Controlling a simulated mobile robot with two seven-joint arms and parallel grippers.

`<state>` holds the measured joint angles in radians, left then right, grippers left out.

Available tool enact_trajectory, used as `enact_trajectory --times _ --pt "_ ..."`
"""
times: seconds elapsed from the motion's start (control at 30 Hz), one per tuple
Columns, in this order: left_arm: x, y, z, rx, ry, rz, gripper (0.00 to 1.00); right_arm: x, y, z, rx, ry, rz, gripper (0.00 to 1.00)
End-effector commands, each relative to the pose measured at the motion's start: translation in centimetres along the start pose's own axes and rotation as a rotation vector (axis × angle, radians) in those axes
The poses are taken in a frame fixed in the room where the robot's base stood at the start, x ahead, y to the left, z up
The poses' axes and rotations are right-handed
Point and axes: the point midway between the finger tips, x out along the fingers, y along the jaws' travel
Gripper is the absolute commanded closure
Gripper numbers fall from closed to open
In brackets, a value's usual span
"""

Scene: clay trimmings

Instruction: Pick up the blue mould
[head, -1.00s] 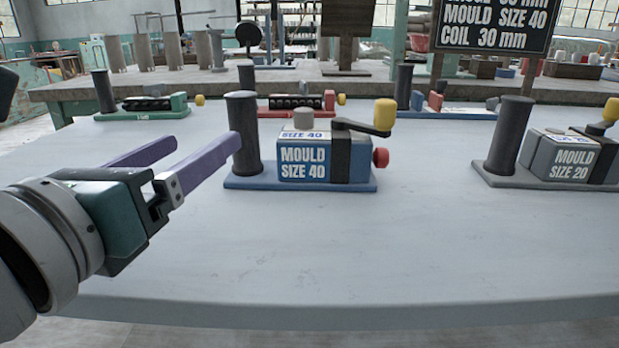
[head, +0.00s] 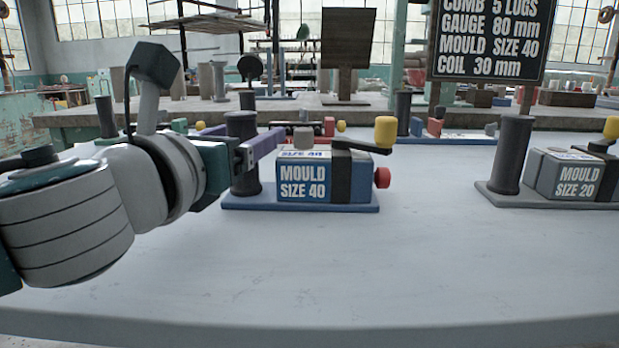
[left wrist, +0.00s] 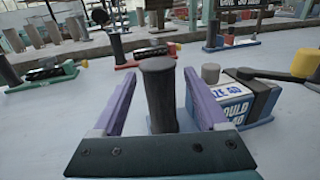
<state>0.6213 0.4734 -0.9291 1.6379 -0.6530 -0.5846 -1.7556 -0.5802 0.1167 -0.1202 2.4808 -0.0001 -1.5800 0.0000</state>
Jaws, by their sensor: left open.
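The blue mould (head: 305,190), marked MOULD SIZE 40, stands upright on its blue base on the pale table in the head view. A dark round post (head: 243,178) rises from the left end of that base, and a crank with a yellow knob (head: 385,131) is at the right. My left gripper (head: 254,133) is open, with its purple fingers level. The near finger crosses in front of the post. In the left wrist view the post (left wrist: 159,95) stands between the two fingers (left wrist: 159,74), with gaps beside it. My right gripper is out of view.
A grey mould (head: 563,174) marked SIZE 20 stands at the right. Green, red (head: 329,127) and blue-based tools stand behind, near a dark sign (head: 490,40) reading MOULD SIZE 40. The front of the table (head: 330,265) is clear.

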Motion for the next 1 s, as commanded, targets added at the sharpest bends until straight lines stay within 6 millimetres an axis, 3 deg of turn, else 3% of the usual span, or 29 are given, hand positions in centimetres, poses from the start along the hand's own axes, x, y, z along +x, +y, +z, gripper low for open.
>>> enact_trajectory --times 0.1,0.73,1.0 --pt "-0.03 0.01 0.02 -0.001 0.000 0.000 0.27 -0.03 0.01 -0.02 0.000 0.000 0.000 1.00" --pt "-0.06 0.03 0.02 -0.001 0.000 0.001 0.98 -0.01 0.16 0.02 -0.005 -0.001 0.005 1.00" --pt "-0.05 0.03 0.02 -0.001 0.000 0.001 1.00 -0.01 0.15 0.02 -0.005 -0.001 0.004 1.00"
